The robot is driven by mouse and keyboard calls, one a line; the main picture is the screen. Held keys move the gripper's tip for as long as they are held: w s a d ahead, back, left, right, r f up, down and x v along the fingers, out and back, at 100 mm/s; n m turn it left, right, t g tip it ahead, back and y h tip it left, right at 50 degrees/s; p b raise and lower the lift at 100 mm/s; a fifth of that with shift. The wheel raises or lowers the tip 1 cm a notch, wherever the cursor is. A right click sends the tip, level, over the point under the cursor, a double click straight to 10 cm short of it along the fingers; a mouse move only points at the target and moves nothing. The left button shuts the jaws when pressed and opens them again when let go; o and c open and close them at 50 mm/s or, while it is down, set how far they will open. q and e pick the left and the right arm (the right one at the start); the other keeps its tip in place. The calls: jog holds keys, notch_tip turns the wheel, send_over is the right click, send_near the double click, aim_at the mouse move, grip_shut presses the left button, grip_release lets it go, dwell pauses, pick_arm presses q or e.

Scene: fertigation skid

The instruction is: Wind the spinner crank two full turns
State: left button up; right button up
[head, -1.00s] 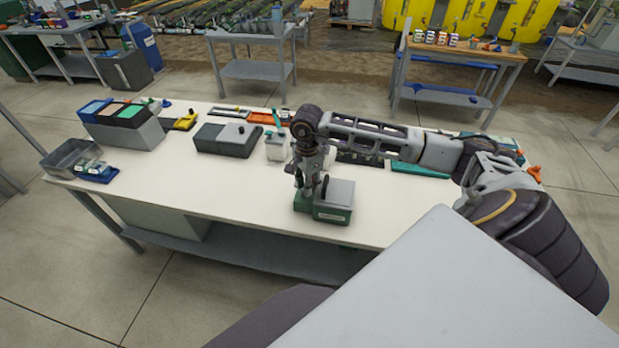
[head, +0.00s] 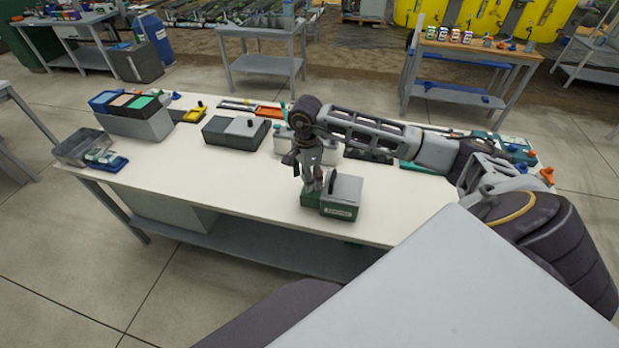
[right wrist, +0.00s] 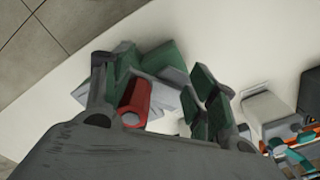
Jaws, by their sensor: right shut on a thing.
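The spinner is a green and grey box (head: 346,197) near the front edge of the white table. My right gripper (head: 312,185) points down over its left part. In the right wrist view a red cylindrical crank handle (right wrist: 134,98) lies between the fingers of my right gripper (right wrist: 158,98), close against the left one. The green and grey body (right wrist: 160,65) shows behind the fingers. The crank arm is mostly hidden by the gripper. My left gripper is not in view.
Behind the spinner stand a grey box (head: 236,133) and a dark flat tray (head: 368,155). Colored bins (head: 132,105) and a clear tray (head: 83,147) are at the left. The table (head: 215,180) left of the spinner is clear.

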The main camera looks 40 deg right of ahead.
jog(key=o, duration=0.4)
jog(key=shift+w+a+r, duration=0.1)
jog(key=shift+w+r, duration=0.1)
jog(key=shift+w, duration=0.4)
jog(key=shift+w+a+r, duration=0.1)
jog(key=shift+w+r, duration=0.1)
jog(key=shift+w, duration=0.35)
jog(key=shift+o, duration=0.4)
jog(key=shift+d, duration=0.1)
jog(key=o, duration=0.5)
jog(key=shift+w+d+r+b, duration=0.15)
jog(key=shift+w+b, duration=0.2)
jog(key=shift+w, duration=0.15)
jog(key=shift+w+d+r+b, duration=0.15)
jog(key=shift+w+b, duration=0.15)
jog(key=shift+w, duration=0.15)
jog(key=shift+c, duration=0.2)
jog(key=o, duration=0.3)
notch_tip(320, 180, up, 10)
jog(key=s+a, duration=0.1)
jog(key=shift+s, duration=0.1)
